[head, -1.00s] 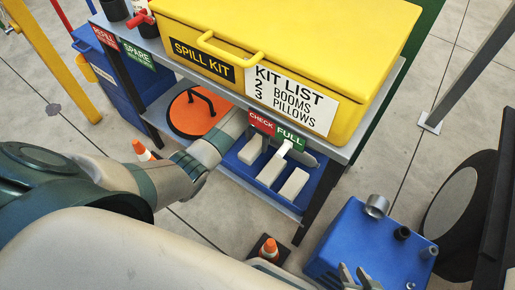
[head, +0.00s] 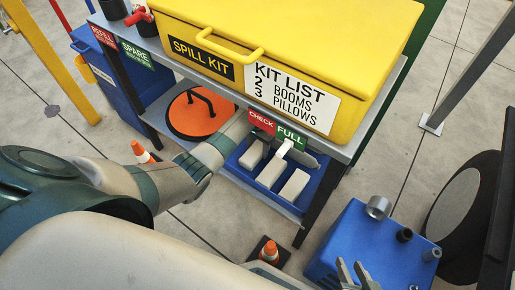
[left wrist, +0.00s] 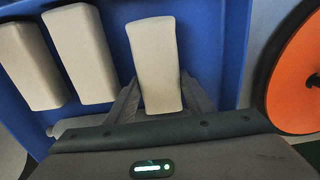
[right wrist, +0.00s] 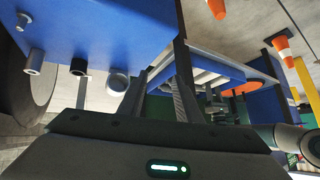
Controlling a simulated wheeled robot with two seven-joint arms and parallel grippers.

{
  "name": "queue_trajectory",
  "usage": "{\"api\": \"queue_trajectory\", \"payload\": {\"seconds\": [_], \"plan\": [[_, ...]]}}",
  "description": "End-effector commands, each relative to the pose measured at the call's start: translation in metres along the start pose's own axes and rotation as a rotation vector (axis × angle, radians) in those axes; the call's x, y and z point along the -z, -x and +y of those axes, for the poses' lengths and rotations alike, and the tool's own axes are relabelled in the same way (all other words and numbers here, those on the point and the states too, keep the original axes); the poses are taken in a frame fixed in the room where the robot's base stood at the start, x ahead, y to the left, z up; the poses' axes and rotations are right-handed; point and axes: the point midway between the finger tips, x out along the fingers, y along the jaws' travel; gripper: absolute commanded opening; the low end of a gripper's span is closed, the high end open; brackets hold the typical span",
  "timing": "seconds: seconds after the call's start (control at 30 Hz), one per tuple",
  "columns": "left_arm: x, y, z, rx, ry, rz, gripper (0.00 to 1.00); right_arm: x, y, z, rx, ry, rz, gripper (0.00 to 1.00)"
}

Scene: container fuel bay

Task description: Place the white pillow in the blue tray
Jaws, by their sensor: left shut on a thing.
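Three white pillows are at the blue tray (head: 236,166) on the lower shelf. My left gripper (left wrist: 158,95) is shut on the white pillow (left wrist: 158,50) closest to the orange lid. That pillow overlaps the tray (left wrist: 222,40) in the left wrist view; I cannot tell whether it touches the floor of the tray. The other pillows (left wrist: 80,52) (left wrist: 28,65) lie side by side to its left. In the head view the left fingertips are hidden at the shelf. My right gripper (head: 356,270) is open and empty beside a blue box, low in the head view.
A yellow spill kit box (head: 300,50) stands on the shelf above the tray. The red and green check sign (head: 277,128) hangs at the shelf edge. An orange lid (head: 188,125) is left of the tray. The blue box (head: 345,240) with pipe fittings and a cone (head: 269,252) are in front.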

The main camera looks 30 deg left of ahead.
Motion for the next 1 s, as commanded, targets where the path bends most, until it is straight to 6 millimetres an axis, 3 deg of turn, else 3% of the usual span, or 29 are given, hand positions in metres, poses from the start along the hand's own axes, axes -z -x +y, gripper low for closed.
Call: {"api": "queue_trajectory", "payload": {"seconds": [0.1,0.13,0.2,0.67,1.0], "plan": [[0.0,-0.003,0.0,0.0,0.0,0.0,0.26,0.001,-0.001,0.0,0.0,0.001,0.008,0.31],[0.0,-0.002,0.0,0.0,0.0,0.0,0.52,0.002,-0.001,0.0,0.0,0.001,0.01,0.31],[0.0,-0.002,0.0,0.0,0.0,0.0,0.66,0.002,-0.001,0.0,0.0,0.001,0.009,0.31],[0.0,0.005,0.0,0.0,0.0,0.001,0.66,0.0,0.001,0.0,-0.001,0.001,-0.007,0.31],[0.001,0.052,-0.001,0.001,-0.001,0.002,0.66,-0.011,0.007,0.016,-0.047,0.01,-0.113,0.31]]}}
